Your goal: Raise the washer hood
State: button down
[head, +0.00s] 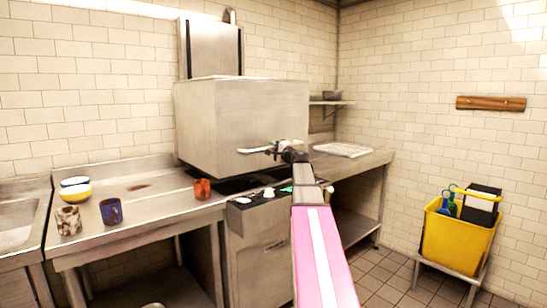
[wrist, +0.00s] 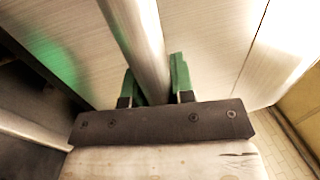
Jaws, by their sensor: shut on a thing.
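The washer hood (head: 240,125) is a large brushed-metal box above the washer's base, in the middle of the head view. Its lower edge is a little above the counter level, with a dark gap below. A bar handle (head: 255,150) runs along its front; it also shows as a metal bar in the wrist view (wrist: 136,40). My gripper (head: 283,150) is at the handle's right part. In the wrist view my gripper's green fingers (wrist: 153,82) stand on either side of the bar, shut on it.
A control panel (head: 262,197) juts out below the hood. An orange cup (head: 202,189), a blue cup (head: 111,211), a speckled cup (head: 68,220) and bowls (head: 76,194) stand on the left counter. A white rack (head: 342,150) lies on the right counter. A yellow bin (head: 458,238) stands at right.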

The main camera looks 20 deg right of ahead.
notch_tip(320, 180, up, 33)
jog(key=c, duration=1)
grip_release()
jog(key=shift+o, duration=0.2)
jog(key=shift+s+f, duration=0.1)
jog(key=shift+s, duration=0.05)
jog(key=v, duration=1)
jog(key=shift+s+d, duration=0.15)
jog(key=shift+s, duration=0.1)
